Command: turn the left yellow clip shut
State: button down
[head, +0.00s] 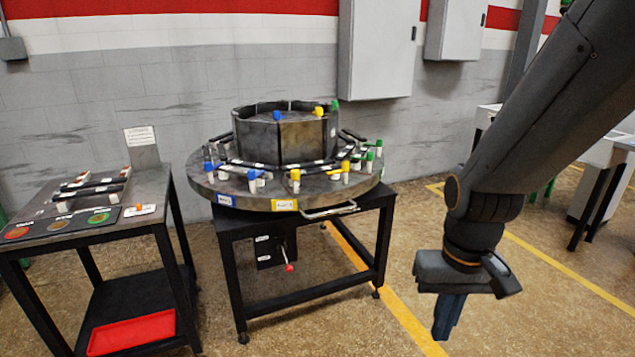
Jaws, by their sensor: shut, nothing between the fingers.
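A round grey furnace plate (300,197) rests on a black stand, with coloured clips around its rim. The left yellow clip (295,175) sits at the front of the plate, above a yellow label (284,205). Another yellow clip (345,167) stands to its right. How far the left yellow clip is turned is too small to tell. My gripper (444,333) hangs to the right of the stand, in front of it in the picture, pointing down. It is shut and empty, well apart from the clips.
Blue clips (251,175) and green clips (370,156) flank the yellow ones. A metal handle (331,212) juts from the plate's front edge. A side table (95,225) with parts stands left, a red tray (130,333) on its lower shelf.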

aim_at(295, 173)
jog(key=z, duration=0.3)
jog(key=i, duration=1.15)
jog(key=u, duration=0.55)
